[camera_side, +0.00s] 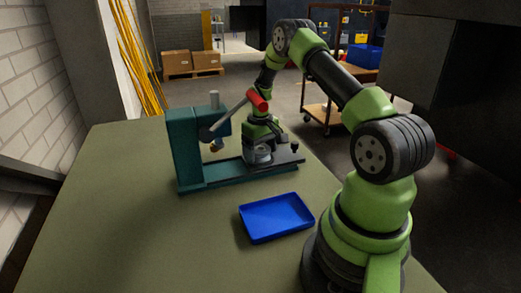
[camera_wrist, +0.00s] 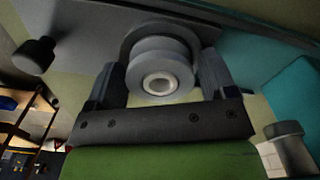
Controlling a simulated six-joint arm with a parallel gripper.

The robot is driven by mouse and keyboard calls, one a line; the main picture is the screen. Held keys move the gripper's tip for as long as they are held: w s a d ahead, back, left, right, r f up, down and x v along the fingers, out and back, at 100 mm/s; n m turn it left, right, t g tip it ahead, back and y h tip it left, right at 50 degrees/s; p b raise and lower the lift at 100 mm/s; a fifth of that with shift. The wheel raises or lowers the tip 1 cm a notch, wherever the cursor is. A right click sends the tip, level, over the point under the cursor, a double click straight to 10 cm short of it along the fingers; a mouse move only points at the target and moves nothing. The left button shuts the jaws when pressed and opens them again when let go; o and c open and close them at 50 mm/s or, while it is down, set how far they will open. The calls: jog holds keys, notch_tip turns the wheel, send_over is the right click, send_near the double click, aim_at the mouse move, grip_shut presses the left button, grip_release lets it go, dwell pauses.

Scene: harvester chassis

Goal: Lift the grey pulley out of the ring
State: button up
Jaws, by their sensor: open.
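The grey pulley (camera_wrist: 160,72) is a round, flanged wheel with a pale hub and a bore, seen end-on in the wrist view. It sits in a dark grey ring (camera_wrist: 207,31) on the press bed. My gripper (camera_wrist: 160,75) is open, with one finger on each side of the pulley; whether the fingers touch it I cannot tell. In the side view my gripper (camera_side: 260,150) is low over the bed, and the grey pulley (camera_side: 263,153) shows at its fingers. The ring is largely hidden there.
The teal press (camera_side: 186,150) stands left of my gripper, its red-handled lever (camera_side: 257,100) close to my wrist. A dark knob (camera_wrist: 34,55) stands on the bed plate. An empty blue tray (camera_side: 276,217) lies in front on the green table (camera_side: 110,215), which is clear at left.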

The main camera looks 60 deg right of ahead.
jog(key=c, duration=0.7)
jog(key=shift+r, duration=3.55)
